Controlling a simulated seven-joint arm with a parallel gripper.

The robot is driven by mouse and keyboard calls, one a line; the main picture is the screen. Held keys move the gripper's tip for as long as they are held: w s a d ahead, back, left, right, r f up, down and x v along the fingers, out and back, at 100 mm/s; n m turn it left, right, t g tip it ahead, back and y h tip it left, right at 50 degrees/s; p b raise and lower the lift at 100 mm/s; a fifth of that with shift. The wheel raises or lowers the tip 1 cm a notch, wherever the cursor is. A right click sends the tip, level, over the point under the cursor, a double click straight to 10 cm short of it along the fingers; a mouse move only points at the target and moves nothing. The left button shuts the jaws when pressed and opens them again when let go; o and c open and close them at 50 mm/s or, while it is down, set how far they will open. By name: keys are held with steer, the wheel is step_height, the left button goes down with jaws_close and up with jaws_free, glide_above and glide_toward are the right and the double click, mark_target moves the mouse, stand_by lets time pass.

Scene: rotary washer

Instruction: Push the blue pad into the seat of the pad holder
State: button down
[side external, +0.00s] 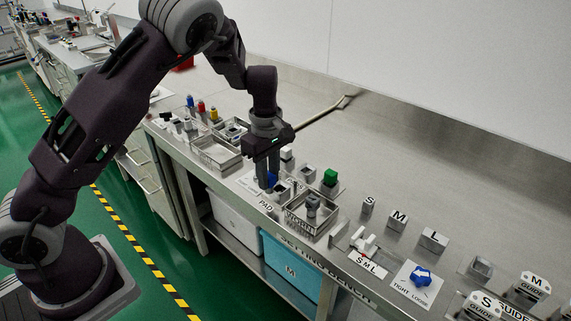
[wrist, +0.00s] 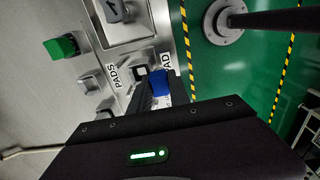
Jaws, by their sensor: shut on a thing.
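The blue pad (side external: 271,180) is between the fingers of my gripper (side external: 267,174), low over the PAD-labelled area. In the wrist view the blue pad (wrist: 160,84) shows beside the dark fingers (wrist: 150,92), which are shut on it. A small grey block with a dark square opening, seemingly the pad holder (side external: 281,188), stands close to the right of the pad. It also shows in the wrist view (wrist: 139,72), partly hidden by the fingers. I cannot tell whether the pad touches it, and the pad's underside is hidden.
A green-topped block (side external: 330,178) and grey blocks (side external: 307,173) stand behind. A walled tray (side external: 318,222) with a grey part is to the right, and another tray (side external: 216,154) to the left. The blue knob (side external: 420,276) is farther right. The bench's front edge is close.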

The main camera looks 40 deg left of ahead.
steer(key=shift+s, duration=1.25)
steer(key=w+r, duration=0.6)
steer(key=shift+w+f, duration=0.1)
steer(key=shift+f, duration=3.8)
steer(key=shift+f, duration=0.5)
steer(key=c, duration=1.1)
jaws_free()
steer(key=shift+c, duration=0.2)
steer(key=shift+r, duration=0.1)
